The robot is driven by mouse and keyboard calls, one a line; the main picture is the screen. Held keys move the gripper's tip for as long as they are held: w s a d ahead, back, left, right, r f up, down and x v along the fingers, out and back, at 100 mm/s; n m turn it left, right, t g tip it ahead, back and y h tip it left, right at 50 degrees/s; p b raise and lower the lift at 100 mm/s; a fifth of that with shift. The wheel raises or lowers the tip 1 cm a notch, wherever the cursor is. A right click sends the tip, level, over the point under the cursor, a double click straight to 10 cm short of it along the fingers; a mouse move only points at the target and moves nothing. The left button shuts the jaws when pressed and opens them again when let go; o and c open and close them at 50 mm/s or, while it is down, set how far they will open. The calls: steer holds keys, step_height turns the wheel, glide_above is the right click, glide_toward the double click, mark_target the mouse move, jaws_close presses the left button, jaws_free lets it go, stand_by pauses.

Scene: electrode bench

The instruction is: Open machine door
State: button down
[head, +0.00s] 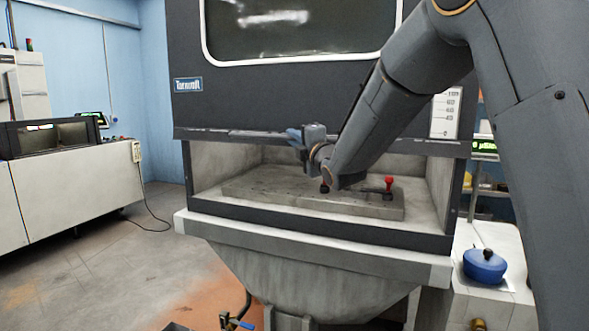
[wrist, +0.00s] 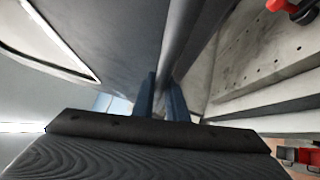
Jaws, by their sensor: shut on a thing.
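The machine door (head: 230,110) is a dark panel with a white-framed window. It stands raised, with an open gap below it that shows the work chamber. A grey handle bar (head: 245,133) runs along its lower edge. My gripper (head: 298,136) is at this bar, near the middle of the door. In the wrist view the two blue fingers of my gripper (wrist: 160,90) are on either side of the grey handle bar (wrist: 180,40), shut on it. The door's window frame (wrist: 62,45) shows at the upper left there.
Inside the chamber lies a grey plate (head: 290,195) with a red-topped fitting (head: 389,184). The pale machine rim (head: 310,245) juts out in front. A blue pot (head: 485,265) stands on a cabinet at the right.

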steer(key=p, duration=0.4)
glide_toward(295, 59)
steer(key=w+a, duration=0.2)
steer(key=a, duration=0.1)
steer(key=w+a, duration=0.1)
steer(key=shift+w+a+r, duration=0.2)
steer(key=shift+w+r, duration=0.1)
steer(key=shift+r, duration=0.1)
steer(key=c, duration=1.8)
jaws_free()
steer(key=shift+o, duration=0.2)
steer(key=shift+f, duration=0.1)
steer(key=b+v, duration=0.2)
steer(key=v, duration=0.5)
steer(key=shift+s+b, duration=0.35)
steer(key=shift+b, duration=0.05)
steer(key=shift+d, duration=0.1)
